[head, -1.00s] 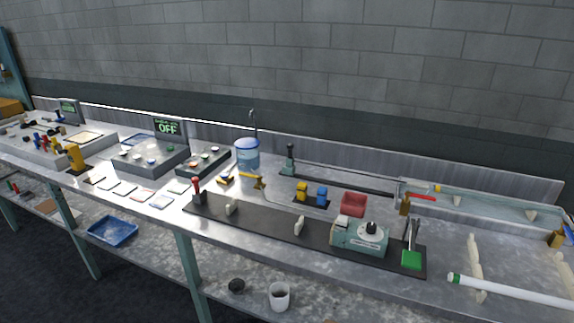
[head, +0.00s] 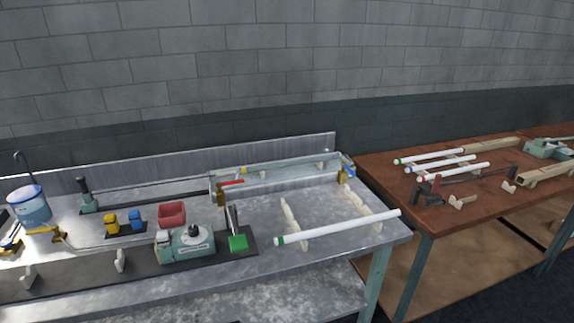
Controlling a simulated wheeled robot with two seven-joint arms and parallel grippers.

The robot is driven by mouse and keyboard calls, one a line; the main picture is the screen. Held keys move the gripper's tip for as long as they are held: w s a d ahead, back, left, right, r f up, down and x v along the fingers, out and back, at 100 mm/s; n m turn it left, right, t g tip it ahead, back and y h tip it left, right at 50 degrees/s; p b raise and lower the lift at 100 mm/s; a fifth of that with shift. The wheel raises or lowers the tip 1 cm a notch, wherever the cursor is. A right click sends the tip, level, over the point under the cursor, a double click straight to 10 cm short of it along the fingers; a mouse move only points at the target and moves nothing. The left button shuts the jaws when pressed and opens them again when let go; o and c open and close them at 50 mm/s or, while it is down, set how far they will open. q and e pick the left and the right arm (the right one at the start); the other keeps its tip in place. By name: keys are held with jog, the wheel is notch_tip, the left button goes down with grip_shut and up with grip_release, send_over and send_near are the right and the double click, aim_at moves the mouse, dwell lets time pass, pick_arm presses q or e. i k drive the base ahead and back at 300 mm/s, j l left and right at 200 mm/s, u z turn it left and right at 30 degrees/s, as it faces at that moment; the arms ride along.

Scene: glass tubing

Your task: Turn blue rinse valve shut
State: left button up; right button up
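A valve with a blue handle (head: 347,171) and a brass-coloured body stands at the right end of the long clear trough, near the metal bench's right back corner in the head view. The handle is small here, and I cannot tell its exact turn. A second valve with a red handle (head: 232,182) and brass body is at the trough's left end. Its red lever lies roughly along the trough. Neither of my grippers is in view.
The metal bench holds a white tube (head: 340,226) on two cream supports, a teal machine (head: 184,242), a green-based tool (head: 238,242), a red bin (head: 172,214) and a blue bucket (head: 29,204). A brown table (head: 480,217) with several tubes stands close on the right.

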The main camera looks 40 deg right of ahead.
aim_at(344, 166)
jog(key=z, duration=1.7)
